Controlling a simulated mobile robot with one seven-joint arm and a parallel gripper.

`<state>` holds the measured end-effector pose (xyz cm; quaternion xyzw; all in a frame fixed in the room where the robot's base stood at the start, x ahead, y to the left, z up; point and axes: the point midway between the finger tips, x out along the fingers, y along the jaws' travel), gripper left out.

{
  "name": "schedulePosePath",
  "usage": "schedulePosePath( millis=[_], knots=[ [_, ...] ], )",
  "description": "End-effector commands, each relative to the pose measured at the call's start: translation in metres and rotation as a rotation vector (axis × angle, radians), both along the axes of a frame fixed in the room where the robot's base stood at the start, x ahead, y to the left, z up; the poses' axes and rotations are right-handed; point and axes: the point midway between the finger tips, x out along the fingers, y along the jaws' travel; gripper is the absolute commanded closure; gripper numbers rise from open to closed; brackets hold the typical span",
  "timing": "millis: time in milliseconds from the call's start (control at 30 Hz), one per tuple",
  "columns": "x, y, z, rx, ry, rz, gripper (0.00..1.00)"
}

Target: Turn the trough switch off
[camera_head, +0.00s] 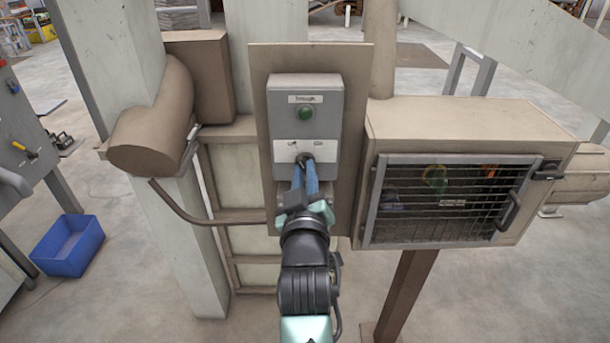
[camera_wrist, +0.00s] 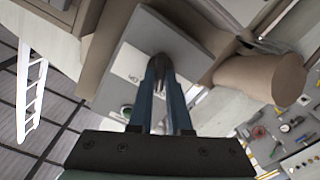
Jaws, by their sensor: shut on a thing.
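The trough switch box (camera_head: 330,101) is a grey box on a brown backing plate, with a label at its top, a green round lamp or button (camera_head: 306,113) and a white strip below it. In the wrist view the fingers (camera_wrist: 162,68) meet against the face of the grey box (camera_wrist: 190,58). The knob's exact angle cannot be told.
A beige cabinet with a barred door (camera_head: 455,200) stands close on the right. A brown pipe elbow (camera_head: 150,145) juts out on the left, with a thin curved pipe below. A blue bin (camera_head: 68,246) is on the floor at left.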

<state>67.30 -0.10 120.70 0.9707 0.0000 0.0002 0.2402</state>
Motion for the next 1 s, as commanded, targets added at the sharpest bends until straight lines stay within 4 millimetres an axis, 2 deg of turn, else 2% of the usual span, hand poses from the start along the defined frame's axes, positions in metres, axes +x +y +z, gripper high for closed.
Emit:
schedulePosePath(
  millis=[633, 667, 800, 833, 1000],
  knots=[
    [0.0, -0.0001, -0.0012, -0.057, 0.003, -0.001, 1.0],
    [0.0, -0.0001, -0.0012, -0.057, 0.003, -0.001, 0.82],
    [0.0, 0.0, -0.001, -0.056, 0.002, 0.0, 0.57],
    [0.0, 0.0, -0.0009, -0.056, 0.002, 0.0, 0.54],
    [0.0, 0.0, -0.0006, -0.054, 0.001, 0.0, 0.54]
  ],
)
